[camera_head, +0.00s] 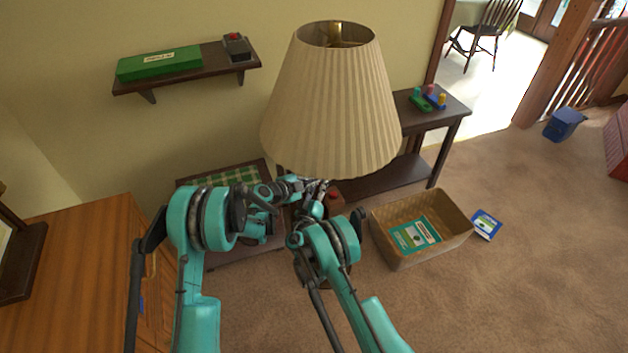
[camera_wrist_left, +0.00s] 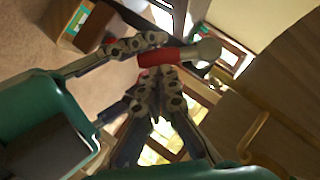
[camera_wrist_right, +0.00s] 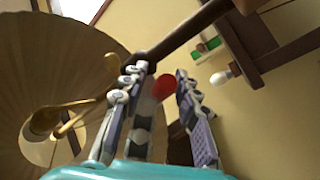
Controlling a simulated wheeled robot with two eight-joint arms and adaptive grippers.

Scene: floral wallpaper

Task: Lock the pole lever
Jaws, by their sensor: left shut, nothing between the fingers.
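A floor lamp with a pleated cream shade (camera_head: 330,110) stands in the centre of the head view; the shade hides most of its pole. In the left wrist view a red, rounded part (camera_wrist_left: 165,55) with a pale knobbed end sits just past the fingertips of my left gripper (camera_wrist_left: 160,75). Those fingers are shut and empty, close to the red part; I cannot tell if they touch. In the right wrist view the fingers of my right gripper (camera_wrist_right: 162,78) are apart, with a red part (camera_wrist_right: 163,87) showing between them. The lever's position is unclear.
A wicker-coloured bin (camera_head: 440,222) stands on the carpet right of my arms, with a blue box (camera_head: 486,225) beside it. A dark side table (camera_head: 450,106) stands behind. A wooden cabinet (camera_head: 70,270) is at left. A wall shelf (camera_head: 212,67) holds a green box.

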